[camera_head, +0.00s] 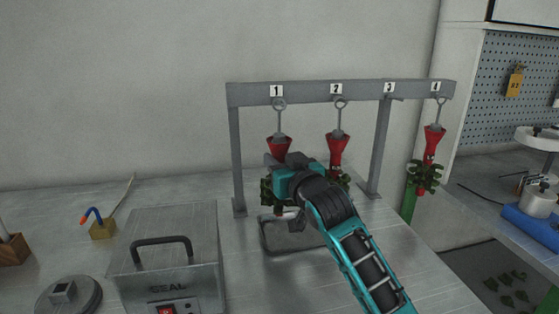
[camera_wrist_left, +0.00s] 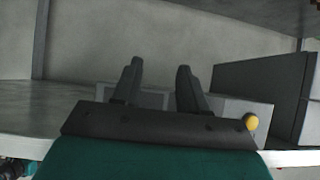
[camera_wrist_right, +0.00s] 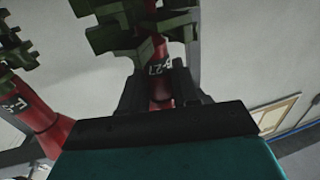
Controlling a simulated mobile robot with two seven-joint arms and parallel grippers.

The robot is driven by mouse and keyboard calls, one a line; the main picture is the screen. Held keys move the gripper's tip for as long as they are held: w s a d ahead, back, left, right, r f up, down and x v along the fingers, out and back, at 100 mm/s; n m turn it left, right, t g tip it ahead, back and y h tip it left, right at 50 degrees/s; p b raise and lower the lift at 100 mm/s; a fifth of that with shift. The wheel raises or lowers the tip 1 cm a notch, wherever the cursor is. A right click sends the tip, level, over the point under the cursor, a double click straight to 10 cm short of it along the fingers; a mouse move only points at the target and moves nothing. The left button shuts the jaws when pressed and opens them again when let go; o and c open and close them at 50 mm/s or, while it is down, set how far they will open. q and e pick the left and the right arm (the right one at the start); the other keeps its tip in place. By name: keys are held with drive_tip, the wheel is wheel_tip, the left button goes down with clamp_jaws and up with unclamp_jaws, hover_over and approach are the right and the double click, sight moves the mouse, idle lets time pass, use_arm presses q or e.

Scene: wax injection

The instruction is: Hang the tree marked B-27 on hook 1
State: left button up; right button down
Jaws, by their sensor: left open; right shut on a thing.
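A tree with a red funnel-shaped base (camera_head: 279,147) hangs upright below the number 1 plate. Its ring (camera_head: 280,104) is at hook 1; I cannot tell whether the hook bears it. My right gripper (camera_head: 276,161) is shut on this tree's red stem and hides part of it. In the right wrist view the stem (camera_wrist_right: 158,88) sits between the fingers, with a label ending in 27; its first letter is unclear. Green parts (camera_wrist_right: 135,28) show beyond. My left gripper (camera_wrist_left: 156,82) is open and empty in the left wrist view, out of the head view.
Trees hang on hook 2 (camera_head: 338,147) and hook 4 (camera_head: 433,140); hook 3 (camera_head: 397,99) is empty. The grey rack (camera_head: 236,150) stands on the metal table. A tray (camera_head: 275,248) lies beneath it. A sealing box (camera_head: 170,268) stands at the front left.

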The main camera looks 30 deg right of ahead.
idle(0.4)
drive_tip(key=c, duration=0.8)
unclamp_jaws()
drive_tip(key=shift+o, duration=0.2)
